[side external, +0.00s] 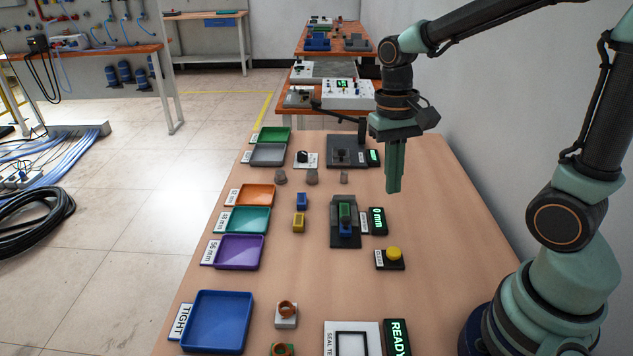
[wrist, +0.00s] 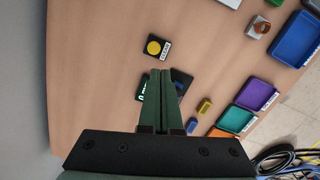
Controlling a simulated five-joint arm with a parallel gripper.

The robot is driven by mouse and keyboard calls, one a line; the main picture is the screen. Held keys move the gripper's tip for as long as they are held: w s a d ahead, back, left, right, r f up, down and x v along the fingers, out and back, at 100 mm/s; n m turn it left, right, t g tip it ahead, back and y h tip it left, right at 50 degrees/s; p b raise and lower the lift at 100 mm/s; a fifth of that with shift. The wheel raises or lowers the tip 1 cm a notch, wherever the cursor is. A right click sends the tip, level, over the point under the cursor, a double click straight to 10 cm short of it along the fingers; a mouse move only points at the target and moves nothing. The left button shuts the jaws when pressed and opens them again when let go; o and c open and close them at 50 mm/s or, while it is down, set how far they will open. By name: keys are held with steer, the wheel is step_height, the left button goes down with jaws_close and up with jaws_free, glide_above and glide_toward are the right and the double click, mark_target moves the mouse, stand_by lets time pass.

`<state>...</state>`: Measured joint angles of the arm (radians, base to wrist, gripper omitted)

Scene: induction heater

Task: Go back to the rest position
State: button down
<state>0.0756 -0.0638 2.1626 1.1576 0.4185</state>
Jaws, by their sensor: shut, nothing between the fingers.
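My gripper (side external: 394,190) is shut and empty, pointing down above the right part of the table (side external: 440,215). In the wrist view, its green fingers (wrist: 168,75) lie together and partly hide the dark measuring device below.
Orange (side external: 255,196), teal (side external: 247,219), purple (side external: 239,252) and blue (side external: 217,321) trays line the left edge. A blue block (side external: 302,201) and a yellow block (side external: 299,223) stand mid-table. An induction heater-like dark unit (side external: 346,152) stands behind. The table's right side is clear.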

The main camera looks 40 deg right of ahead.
step_height(320, 180, up, 7)
steer(key=s+a+n+t, duration=0.1)
steer(key=a+n+t, duration=0.1)
steer(key=n+t, duration=0.3)
steer(key=shift+n+t, duration=0.3)
steer(key=shift+t, duration=0.7)
steer(key=shift+a+r, duration=0.1)
